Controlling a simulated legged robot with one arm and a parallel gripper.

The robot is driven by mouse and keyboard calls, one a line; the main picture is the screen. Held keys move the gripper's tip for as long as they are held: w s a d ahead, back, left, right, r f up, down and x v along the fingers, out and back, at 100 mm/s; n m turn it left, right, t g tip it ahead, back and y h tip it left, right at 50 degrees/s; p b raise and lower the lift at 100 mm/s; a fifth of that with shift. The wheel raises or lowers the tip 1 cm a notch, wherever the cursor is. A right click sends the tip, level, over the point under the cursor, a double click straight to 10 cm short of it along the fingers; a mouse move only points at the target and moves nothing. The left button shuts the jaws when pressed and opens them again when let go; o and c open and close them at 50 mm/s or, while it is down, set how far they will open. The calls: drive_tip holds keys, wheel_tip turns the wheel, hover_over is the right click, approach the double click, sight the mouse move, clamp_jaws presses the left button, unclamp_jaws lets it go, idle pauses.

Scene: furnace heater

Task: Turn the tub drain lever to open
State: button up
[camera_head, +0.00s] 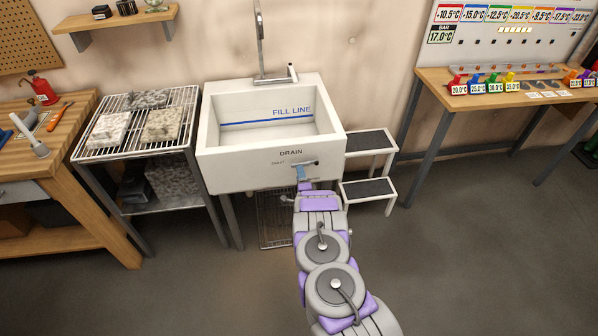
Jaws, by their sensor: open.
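The white tub (222,153) stands against the wall, with "FILL LINE" and a blue line inside and "DRAIN" on its front. The drain lever (306,163) is a small dark bar on the front face under that word, with a blue part hanging near its left end. Small lettering left of it is too small to read surely. My gripper (304,185) is open just below the lever, in front of the tub's lower front. My arm hides part of the jaws, and I cannot tell whether they touch the lever.
A wire rack (178,97) with stone-like blocks stands left of the tub, beside a wooden bench (70,125). A step stool (370,143) stands close on the right. A wooden table (440,78) with coloured tags is farther right. The floor (470,250) in front is clear.

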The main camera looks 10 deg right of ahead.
sight(305, 164)
drive_tip(key=shift+w+b, duration=0.3)
drive_tip(key=shift+w, duration=1.55)
clamp_jaws()
